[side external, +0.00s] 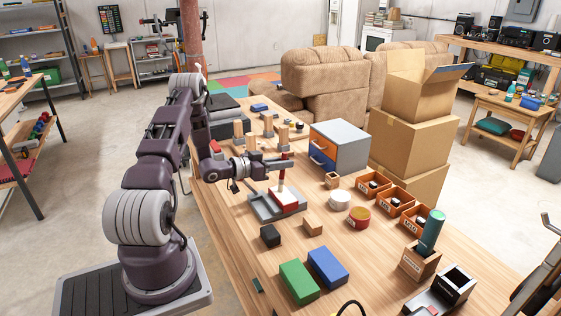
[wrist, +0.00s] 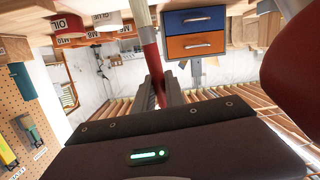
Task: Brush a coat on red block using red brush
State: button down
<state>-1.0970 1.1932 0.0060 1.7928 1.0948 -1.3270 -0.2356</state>
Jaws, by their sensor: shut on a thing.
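The red block (side external: 287,201) sits on a grey tray (side external: 262,211) on the table, and its top looks whitish. My gripper (side external: 284,163) is shut on the red brush (side external: 283,158) above the block. In the wrist view, the brush (wrist: 152,62) stands between the fingers (wrist: 158,95). A large red curved shape (wrist: 291,72) fills the wrist view's right side; I cannot tell what it is.
A drawer cabinet (side external: 338,148) stands behind the tray. A white jar (side external: 340,201), a red can (side external: 358,218) and a wooden cube (side external: 312,227) are to the right. A black cube (side external: 270,236), green block (side external: 299,282) and blue block (side external: 327,266) are in front.

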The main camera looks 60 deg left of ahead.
jog(key=d, duration=0.6)
jog(key=c, duration=2)
grip_release()
jog(key=shift+c, duration=0.2)
grip_shut()
notch_tip(320, 180, up, 3)
